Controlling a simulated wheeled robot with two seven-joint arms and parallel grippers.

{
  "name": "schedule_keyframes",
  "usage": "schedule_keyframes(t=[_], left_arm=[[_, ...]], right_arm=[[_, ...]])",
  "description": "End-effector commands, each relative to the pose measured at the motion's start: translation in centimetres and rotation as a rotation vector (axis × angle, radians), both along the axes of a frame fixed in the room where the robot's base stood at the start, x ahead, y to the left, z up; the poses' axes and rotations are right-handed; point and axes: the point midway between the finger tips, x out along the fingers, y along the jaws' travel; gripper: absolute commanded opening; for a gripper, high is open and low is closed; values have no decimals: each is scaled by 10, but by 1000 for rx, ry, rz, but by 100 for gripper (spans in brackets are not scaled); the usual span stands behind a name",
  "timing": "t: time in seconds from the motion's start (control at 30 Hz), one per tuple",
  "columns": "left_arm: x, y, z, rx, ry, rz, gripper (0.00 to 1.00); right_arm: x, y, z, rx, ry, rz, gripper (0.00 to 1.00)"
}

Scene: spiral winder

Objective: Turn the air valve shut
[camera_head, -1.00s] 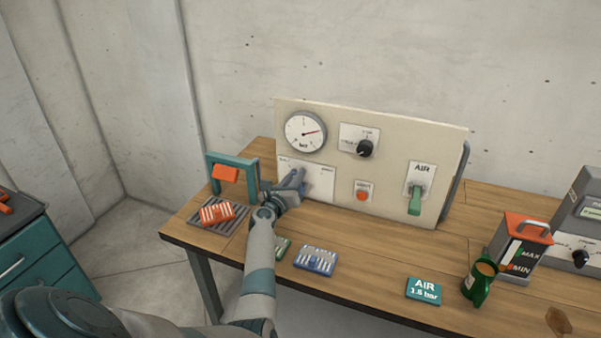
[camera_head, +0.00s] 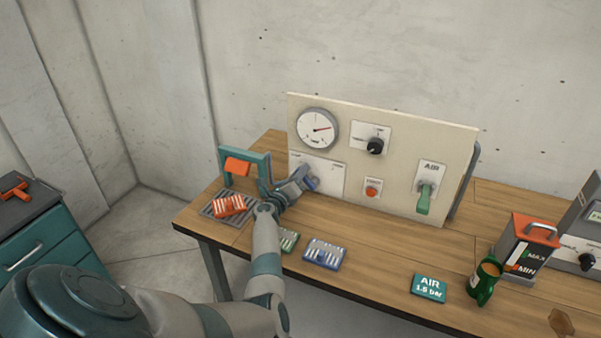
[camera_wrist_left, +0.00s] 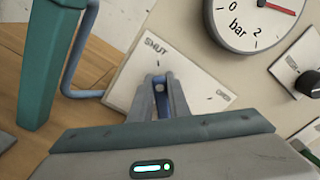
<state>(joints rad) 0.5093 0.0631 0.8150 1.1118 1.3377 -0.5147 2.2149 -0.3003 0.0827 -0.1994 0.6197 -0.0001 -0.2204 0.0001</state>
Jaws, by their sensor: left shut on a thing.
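A white plate (camera_head: 328,177) marked SHUT and OPEN is on the upright panel, below the gauge. In the left wrist view the plate (camera_wrist_left: 204,78) shows SHUT at its upper left and OPEN at its right. My left gripper (camera_wrist_left: 163,92) is at the middle of this plate, its fingers shut on a blue valve handle (camera_wrist_left: 160,106). The fingers hide most of the handle, so its exact angle is hard to tell. In the head view the left gripper (camera_head: 303,181) covers the plate's lower left part. My right gripper is out of view.
A bar gauge (camera_head: 318,129) is above the plate, its red needle pointing right. A green lever (camera_head: 424,199) under an AIR label hangs down. A teal frame (camera_head: 263,166) stands close left of my gripper.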

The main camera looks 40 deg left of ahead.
Motion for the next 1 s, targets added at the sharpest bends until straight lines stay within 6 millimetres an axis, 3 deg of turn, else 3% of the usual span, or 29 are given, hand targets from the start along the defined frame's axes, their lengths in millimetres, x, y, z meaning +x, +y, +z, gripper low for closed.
schedule_keyframes(t=[0.1,0.13,0.2,0.67,1.0], left_arm=[[0,0,-1,-6,-1,1,0],[0,0,-1,-6,-1,1,18],[0,0,-1,-5,-1,1,34],[-4,-1,-1,0,1,1,34],[-39,-10,-2,0,2,1,34]], right_arm=[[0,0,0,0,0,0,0],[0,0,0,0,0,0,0],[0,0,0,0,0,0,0],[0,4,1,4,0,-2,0],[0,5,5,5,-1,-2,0]])
